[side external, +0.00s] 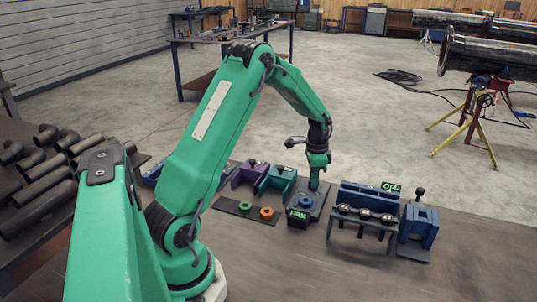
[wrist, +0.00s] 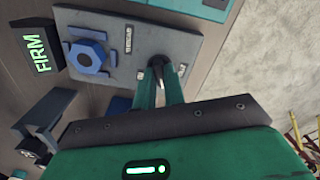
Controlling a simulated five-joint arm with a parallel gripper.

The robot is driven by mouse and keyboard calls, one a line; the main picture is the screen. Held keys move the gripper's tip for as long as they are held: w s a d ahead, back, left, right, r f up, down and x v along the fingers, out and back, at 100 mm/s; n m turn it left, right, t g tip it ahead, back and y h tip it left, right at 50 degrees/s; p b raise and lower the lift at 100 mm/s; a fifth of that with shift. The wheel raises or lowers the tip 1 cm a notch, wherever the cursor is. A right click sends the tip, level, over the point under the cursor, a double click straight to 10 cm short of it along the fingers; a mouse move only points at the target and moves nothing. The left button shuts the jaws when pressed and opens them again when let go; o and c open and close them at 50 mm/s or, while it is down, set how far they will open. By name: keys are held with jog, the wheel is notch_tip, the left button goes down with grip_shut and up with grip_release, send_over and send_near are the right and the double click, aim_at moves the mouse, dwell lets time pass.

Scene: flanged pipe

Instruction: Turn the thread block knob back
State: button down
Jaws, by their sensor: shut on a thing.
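The thread block is a grey plate (wrist: 190,42) in the wrist view, with a blue hex nut (wrist: 88,54) in a blue holder and a small label. Its dark knob (wrist: 158,61) is at the plate's near edge, between my fingertips. My gripper (wrist: 161,78) is shut on the knob, whose lower part is partly hidden by the fingers. In the side view my gripper (side external: 316,188) points down onto the thread block (side external: 321,206). A display reading FIRM in green (wrist: 42,53) stands beside the plate; it also shows in the side view (side external: 298,214).
A blue rack (side external: 368,198) with black-topped pieces and an OFF display (side external: 391,187) stands to the right, next to a blue stand (side external: 419,228). A dark plate (side external: 246,209) with green and orange nuts lies left. The front of the table is clear.

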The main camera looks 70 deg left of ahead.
jog(key=n, duration=0.4)
jog(key=shift+n, duration=0.4)
jog(key=n, duration=0.4)
jog(key=shift+r+n, duration=0.1)
jog(key=shift+n, duration=0.2)
jog(key=c, duration=1.5)
grip_release()
jog(key=shift+r, duration=3.85)
